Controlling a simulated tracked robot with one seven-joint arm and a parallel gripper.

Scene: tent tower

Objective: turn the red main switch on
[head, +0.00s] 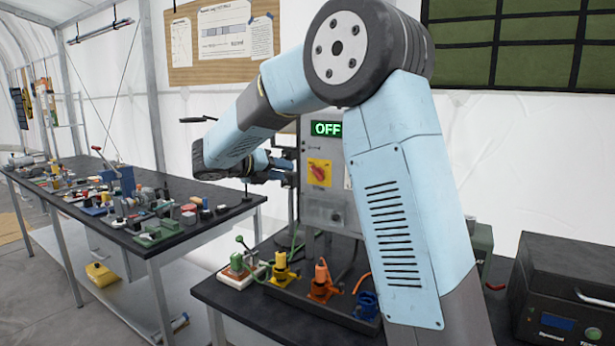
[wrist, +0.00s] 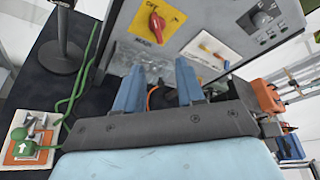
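The red main switch (head: 318,173) is a rotary handle on a yellow plate, on the front of a grey cabinet (head: 322,211). A green sign (head: 327,128) above it reads OFF. In the wrist view the red switch (wrist: 156,28) is at the top, beyond the fingertips, with its handle close to upright in that picture. My gripper (wrist: 160,64) has two blue fingers spread apart with nothing between them. In the head view my gripper (head: 287,168) is just left of the switch, apart from it. My arm covers part of the cabinet.
Below the cabinet, yellow, orange and blue plugs (head: 321,283) stand in a tray. A green-handled device (head: 238,264) is on the bench's left; green cables run near it. A second panel (wrist: 215,48) adjoins the switch plate. A cluttered table (head: 150,240) stands left.

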